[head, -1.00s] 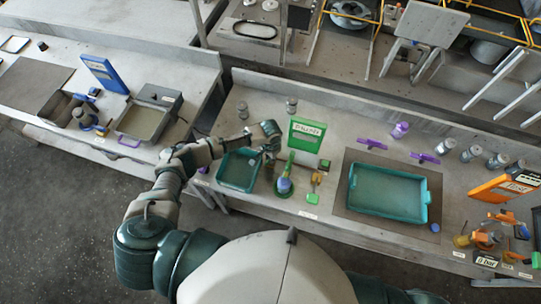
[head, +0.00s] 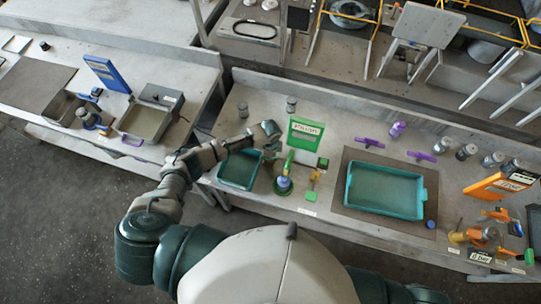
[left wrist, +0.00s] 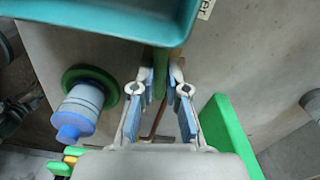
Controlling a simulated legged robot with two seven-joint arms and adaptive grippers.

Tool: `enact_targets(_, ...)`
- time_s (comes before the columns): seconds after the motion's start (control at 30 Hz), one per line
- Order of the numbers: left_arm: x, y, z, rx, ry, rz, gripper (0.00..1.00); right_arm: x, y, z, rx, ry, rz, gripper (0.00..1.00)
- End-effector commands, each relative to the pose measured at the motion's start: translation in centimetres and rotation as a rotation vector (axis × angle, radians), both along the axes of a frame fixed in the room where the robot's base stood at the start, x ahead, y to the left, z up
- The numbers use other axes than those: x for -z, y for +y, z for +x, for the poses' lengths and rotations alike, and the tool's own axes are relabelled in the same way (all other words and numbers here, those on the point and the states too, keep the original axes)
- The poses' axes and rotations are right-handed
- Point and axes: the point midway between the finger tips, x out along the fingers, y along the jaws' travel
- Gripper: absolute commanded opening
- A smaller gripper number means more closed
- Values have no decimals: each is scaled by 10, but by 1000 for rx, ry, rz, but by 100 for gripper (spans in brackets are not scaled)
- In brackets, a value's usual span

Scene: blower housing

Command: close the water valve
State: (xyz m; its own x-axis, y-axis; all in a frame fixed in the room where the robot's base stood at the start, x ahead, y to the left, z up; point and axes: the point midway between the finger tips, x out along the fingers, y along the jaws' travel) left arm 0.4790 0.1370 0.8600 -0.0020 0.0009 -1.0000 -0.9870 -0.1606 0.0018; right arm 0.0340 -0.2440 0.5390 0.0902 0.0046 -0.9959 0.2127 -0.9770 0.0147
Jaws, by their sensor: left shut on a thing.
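My left gripper (head: 272,147) is over the bench, between the small teal tray and the green sign board. In the left wrist view its two blue-padded fingers (left wrist: 161,95) are around a narrow green bar (left wrist: 160,72), which looks like the valve's handle; it also shows in the head view (head: 289,160). A blue and grey cylinder (left wrist: 83,108) on a round green base (left wrist: 92,77) stands to the left of the fingers, apart from them. In the head view it is just below the green bar (head: 284,183). My right gripper is not in view.
The small teal tray (head: 223,178) lies close to the left gripper. The green board (head: 305,134) stands right beside the hand. A larger teal tray (head: 384,209) lies on a grey mat to the right. Purple handles and several jars line the back of the bench.

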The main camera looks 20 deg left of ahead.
Motion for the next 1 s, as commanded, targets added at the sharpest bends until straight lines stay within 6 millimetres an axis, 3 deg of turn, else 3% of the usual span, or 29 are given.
enact_targets(0.4, -1, 1, 2, 185, -3, 0, 0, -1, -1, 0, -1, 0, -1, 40)
enact_targets(0.97, -1, 1, 2, 211, -5, 0, 0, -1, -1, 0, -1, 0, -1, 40)
enact_targets(1.0, -1, 1, 2, 211, -5, 0, 23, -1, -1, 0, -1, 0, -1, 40)
